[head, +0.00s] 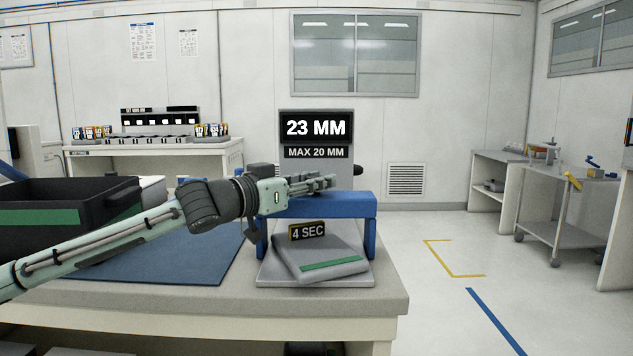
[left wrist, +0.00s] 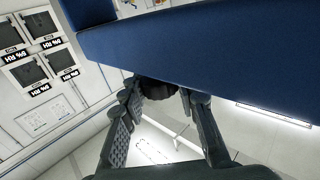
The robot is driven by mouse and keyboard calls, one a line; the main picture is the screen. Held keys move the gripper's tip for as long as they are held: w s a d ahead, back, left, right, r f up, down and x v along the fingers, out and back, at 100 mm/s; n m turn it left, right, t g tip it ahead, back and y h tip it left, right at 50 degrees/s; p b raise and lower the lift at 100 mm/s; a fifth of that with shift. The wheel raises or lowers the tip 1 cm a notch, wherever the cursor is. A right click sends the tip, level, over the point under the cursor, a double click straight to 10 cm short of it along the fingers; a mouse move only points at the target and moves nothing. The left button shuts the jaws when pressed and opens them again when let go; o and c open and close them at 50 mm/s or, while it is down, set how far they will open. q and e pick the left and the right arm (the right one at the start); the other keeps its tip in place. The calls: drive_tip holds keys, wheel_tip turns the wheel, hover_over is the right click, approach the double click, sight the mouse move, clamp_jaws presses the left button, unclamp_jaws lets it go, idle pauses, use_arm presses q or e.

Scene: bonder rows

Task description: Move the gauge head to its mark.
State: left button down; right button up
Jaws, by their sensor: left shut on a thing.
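A gauge stand shows a "23 MM" display (head: 316,126) with a "MAX 20 MM" plate (head: 316,152) under it. A blue bridge (head: 345,205) spans the stand's grey base (head: 310,276); it also shows in the left wrist view (left wrist: 215,60). I cannot tell for certain which part is the gauge head, and no mark for it is clear. My left gripper (head: 328,182) is just above the bridge, in front of the grey column. In the left wrist view its fingers (left wrist: 168,98) are shut on a dark rounded knob (left wrist: 158,90), mostly hidden. My right gripper is not in view.
A "4 SEC" tag (head: 307,231) stands on a tilted grey pad with a green strip (head: 333,264) under the bridge. A black bin (head: 60,200) and a blue mat (head: 180,258) are at left on the bench. The bench's front right corner (head: 385,295) is clear.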

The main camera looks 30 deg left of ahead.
sight(304, 198)
use_arm(q)
drive_tip(key=shift+d+f, duration=0.2)
drive_tip(key=shift+d, duration=0.05)
drive_tip(key=c, duration=1.4)
unclamp_jaws()
drive_tip(key=shift+s, duration=0.15)
drive_tip(key=shift+o, duration=1.3)
drive_tip(key=shift+s+a+r, duration=0.1)
drive_tip(key=shift+r, duration=0.05)
drive_tip(key=shift+a, duration=0.1)
drive_tip(key=shift+s+a, duration=0.2)
drive_tip(key=shift+s, duration=1.25)
drive_tip(key=v, duration=0.9)
drive_tip(key=shift+a, duration=0.15)
